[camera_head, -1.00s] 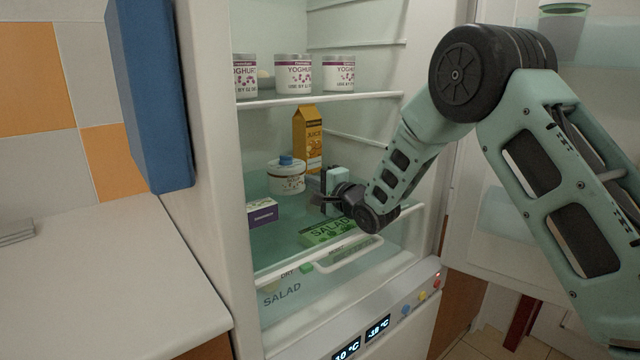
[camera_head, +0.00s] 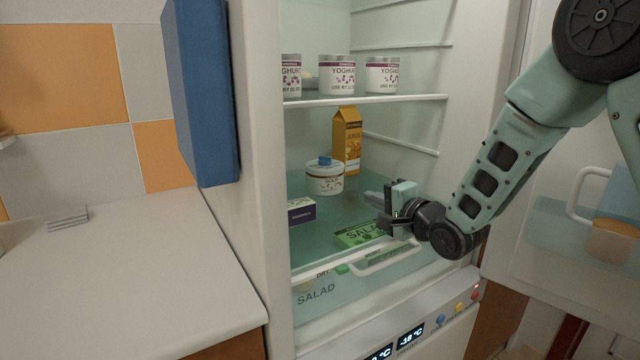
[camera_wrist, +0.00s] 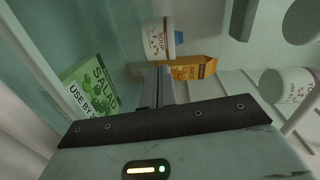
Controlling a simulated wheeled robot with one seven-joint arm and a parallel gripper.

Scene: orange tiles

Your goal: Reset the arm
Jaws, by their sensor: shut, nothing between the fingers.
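My gripper (camera_head: 384,208) is at the open front of the fridge, over the glass shelf above the salad drawer. In the wrist view its fingers (camera_wrist: 158,86) are together with nothing between them. A green salad box (camera_head: 358,236) lies on the shelf just below and beside it. A white soup tub (camera_head: 324,177) with a blue cap and an orange juice carton (camera_head: 347,141) stand farther back. The wrist view shows the salad box (camera_wrist: 92,88), the soup tub (camera_wrist: 157,40) and the juice carton (camera_wrist: 193,68) apart from the fingers.
A small purple box (camera_head: 301,211) lies on the shelf's left. Yoghurt tubs (camera_head: 338,75) stand on the upper shelf (camera_head: 380,100). The open fridge door (camera_head: 530,225) is on the right. A blue panel (camera_head: 203,95) rises on the left above a white counter (camera_head: 110,270).

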